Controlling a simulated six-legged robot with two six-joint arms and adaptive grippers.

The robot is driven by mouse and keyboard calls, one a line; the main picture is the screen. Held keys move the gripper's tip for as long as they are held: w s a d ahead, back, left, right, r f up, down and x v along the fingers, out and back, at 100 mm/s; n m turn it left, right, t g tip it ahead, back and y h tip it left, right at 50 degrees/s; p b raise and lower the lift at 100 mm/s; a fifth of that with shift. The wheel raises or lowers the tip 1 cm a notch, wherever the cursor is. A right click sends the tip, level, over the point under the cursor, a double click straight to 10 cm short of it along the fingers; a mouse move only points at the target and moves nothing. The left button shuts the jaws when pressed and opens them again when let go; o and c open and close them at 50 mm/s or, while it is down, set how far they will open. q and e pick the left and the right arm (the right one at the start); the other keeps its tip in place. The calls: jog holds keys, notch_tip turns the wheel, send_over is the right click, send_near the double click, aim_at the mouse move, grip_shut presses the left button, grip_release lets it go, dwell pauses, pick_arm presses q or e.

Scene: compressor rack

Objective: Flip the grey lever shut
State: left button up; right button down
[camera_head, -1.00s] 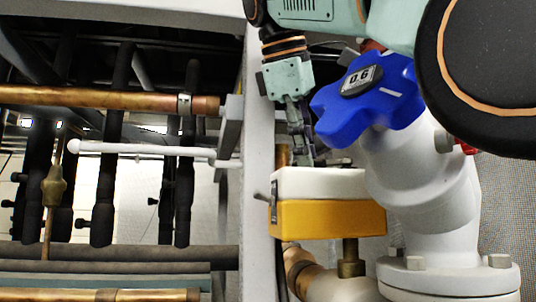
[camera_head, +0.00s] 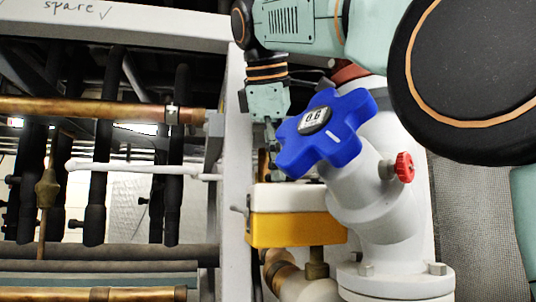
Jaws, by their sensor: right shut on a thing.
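My right gripper (camera_head: 270,132) comes down from the top centre, just left of the blue star-shaped handwheel (camera_head: 345,125). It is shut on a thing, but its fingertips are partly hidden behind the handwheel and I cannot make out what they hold. A small grey lever-like stub (camera_head: 239,210) sticks out from the left side of the white-topped yellow box (camera_head: 297,230), below and left of the gripper. I cannot tell whether it is the task's grey lever; no other grey lever shows clearly. My left gripper is not in view.
The handwheel sits on a thick white valve body (camera_head: 375,205) with a small red knob (camera_head: 404,167). A pale upright post (camera_head: 233,150) stands left of the gripper. Copper pipes (camera_head: 90,107), black pipes and a white rod (camera_head: 130,167) fill the left side.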

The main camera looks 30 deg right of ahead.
jog(key=shift+f, duration=0.1)
dwell(0.4)
jog(key=c, duration=1.7)
grip_release()
jog(key=shift+o, duration=0.5)
jog(key=shift+w+a, duration=0.1)
